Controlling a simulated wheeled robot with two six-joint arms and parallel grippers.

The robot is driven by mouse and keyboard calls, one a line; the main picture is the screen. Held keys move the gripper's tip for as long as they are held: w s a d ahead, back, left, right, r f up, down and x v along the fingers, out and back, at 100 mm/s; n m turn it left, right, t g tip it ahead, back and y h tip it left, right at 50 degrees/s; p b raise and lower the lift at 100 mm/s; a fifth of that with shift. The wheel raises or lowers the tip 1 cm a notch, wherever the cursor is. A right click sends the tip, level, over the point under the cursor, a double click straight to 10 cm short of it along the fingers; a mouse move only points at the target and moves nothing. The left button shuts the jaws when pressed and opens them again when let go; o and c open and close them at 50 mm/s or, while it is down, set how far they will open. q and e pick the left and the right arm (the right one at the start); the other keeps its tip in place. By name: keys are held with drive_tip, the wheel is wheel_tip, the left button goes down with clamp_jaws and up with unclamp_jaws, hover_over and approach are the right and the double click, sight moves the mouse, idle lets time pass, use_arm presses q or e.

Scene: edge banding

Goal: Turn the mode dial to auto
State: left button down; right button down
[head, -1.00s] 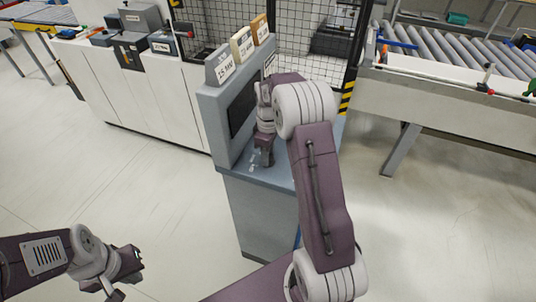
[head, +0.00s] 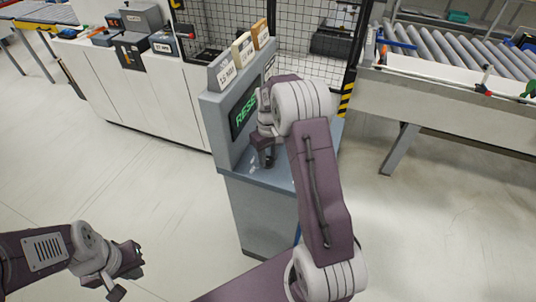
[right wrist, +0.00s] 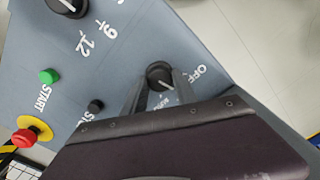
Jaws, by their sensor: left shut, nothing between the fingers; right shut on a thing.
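The mode dial (right wrist: 160,74) is a black round knob on the grey control panel (head: 225,145), with the label OFF at its right and a partly covered label below it. Its white pointer line shows between the fingers, but its exact setting is hard to tell. My right gripper (right wrist: 157,92) is shut on the dial. It also shows in the head view (head: 266,160), low over the console's sloped top, where the arm hides the dial. My left gripper (head: 130,268) is shut and empty at the lower left, away from the console.
In the right wrist view, another black dial (right wrist: 68,5) with numbers, a green START button (right wrist: 48,76), a black button (right wrist: 96,106) and a red emergency stop (right wrist: 25,137) share the panel. The console screen (head: 243,115) shows green text beginning RESE. A roller conveyor (head: 450,55) stands right.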

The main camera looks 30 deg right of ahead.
drive_tip(key=m+p, duration=0.1)
drive_tip(key=m, duration=0.4)
drive_tip(key=shift+r+p, duration=0.15)
drive_tip(key=shift+p, duration=0.15)
drive_tip(key=m+p, duration=0.1)
drive_tip(key=m, duration=0.5)
drive_tip(key=shift+w+d, duration=0.1)
idle(0.3)
drive_tip(key=c, duration=1.1)
unclamp_jaws()
drive_tip(key=shift+c, duration=0.2)
drive_tip(key=shift+o, duration=0.9)
